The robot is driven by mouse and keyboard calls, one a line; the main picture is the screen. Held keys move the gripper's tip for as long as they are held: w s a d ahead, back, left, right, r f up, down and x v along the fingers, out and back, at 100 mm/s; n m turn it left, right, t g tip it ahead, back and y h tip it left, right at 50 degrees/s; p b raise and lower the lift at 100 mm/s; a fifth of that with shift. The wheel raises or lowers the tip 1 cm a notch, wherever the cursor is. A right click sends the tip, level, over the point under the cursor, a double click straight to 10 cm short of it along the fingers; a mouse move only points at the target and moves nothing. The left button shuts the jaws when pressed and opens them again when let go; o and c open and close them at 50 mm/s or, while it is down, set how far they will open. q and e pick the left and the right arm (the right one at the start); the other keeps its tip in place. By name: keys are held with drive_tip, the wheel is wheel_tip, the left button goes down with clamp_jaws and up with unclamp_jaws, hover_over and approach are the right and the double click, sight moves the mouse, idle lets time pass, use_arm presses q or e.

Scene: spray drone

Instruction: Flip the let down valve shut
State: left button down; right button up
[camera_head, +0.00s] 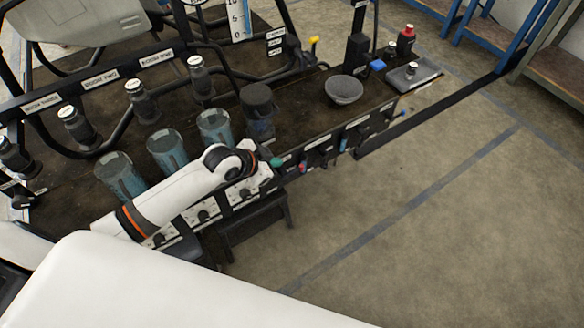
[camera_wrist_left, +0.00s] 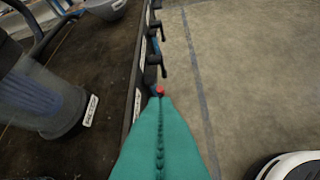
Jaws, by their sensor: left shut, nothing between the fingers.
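Several small valves line the front edge of the bench. Their labels are too small to read, so I cannot tell which is the let down valve. In the head view a black valve handle (camera_head: 320,156) and a blue one (camera_head: 342,144) stick out from the front panel. My left gripper (camera_head: 277,162) is at this edge, left of these handles, its teal fingers shut and empty. In the left wrist view the shut fingers (camera_wrist_left: 160,108) point along the panel. A red tip (camera_wrist_left: 160,91) shows right by the fingertips, contact unclear, with black handles (camera_wrist_left: 156,62) beyond.
Clear cups (camera_head: 167,150) and a dark canister (camera_head: 258,108) stand on the brown bench close to my left arm. A grey bowl (camera_head: 343,90) and a red-capped bottle (camera_head: 406,40) are farther right. The floor (camera_head: 440,190) in front is free.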

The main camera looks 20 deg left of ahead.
use_arm(q)
drive_tip(key=b, duration=0.2)
hover_over(299, 169)
drive_tip(key=s, duration=0.3)
wheel_tip(299, 169, down, 7)
drive_tip(key=shift+w+a+f, duration=0.1)
drive_tip(key=shift+a+f, duration=0.15)
drive_tip(key=shift+f, duration=0.4)
drive_tip(key=shift+w+a+f, duration=0.1)
drive_tip(key=shift+a+f, duration=0.1)
drive_tip(key=shift+f, duration=0.5)
drive_tip(key=shift+w+a+f, duration=0.1)
drive_tip(key=shift+a+f, duration=0.15)
drive_tip(key=shift+f, duration=0.4)
drive_tip(key=shift+r, duration=0.1)
drive_tip(key=shift+g+y, duration=0.3)
